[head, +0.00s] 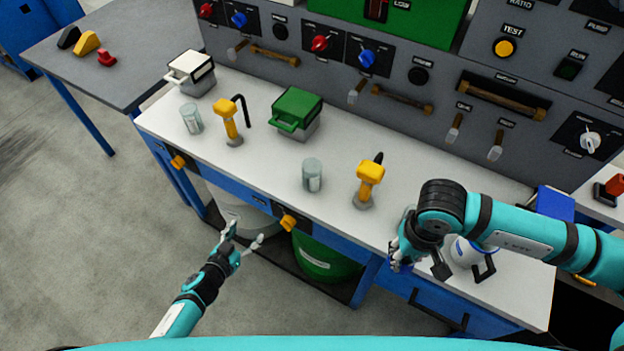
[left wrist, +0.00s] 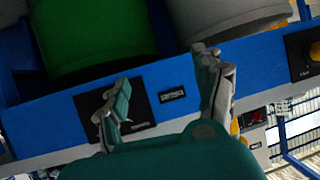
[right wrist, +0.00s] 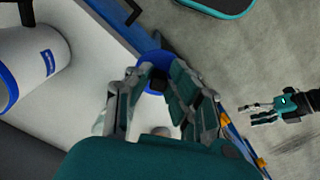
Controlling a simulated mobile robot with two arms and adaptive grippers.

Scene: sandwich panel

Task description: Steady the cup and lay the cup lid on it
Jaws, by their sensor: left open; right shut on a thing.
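A white cylindrical cup (head: 462,252) with blue markings is on the bench at the right, partly behind my right arm; its blue rim shows in the right wrist view (right wrist: 38,65). My right gripper (head: 403,258) is at the bench's front edge, left of this cup. It is shut on a small round blue thing, seemingly the cup lid (head: 397,266), which shows between the fingers in the right wrist view (right wrist: 153,62). The fingers hide part of it. My left gripper (head: 243,241) is open and empty in front of the bench, below its top, away from the cup.
Clear glasses (head: 312,174), yellow-topped dispensers (head: 369,178) and a green-lidded box (head: 297,110) stand on the white bench top (head: 255,165). A grey control panel (head: 420,92) rises behind. Bins, including a green one (head: 325,262), stand below. The floor at left is clear.

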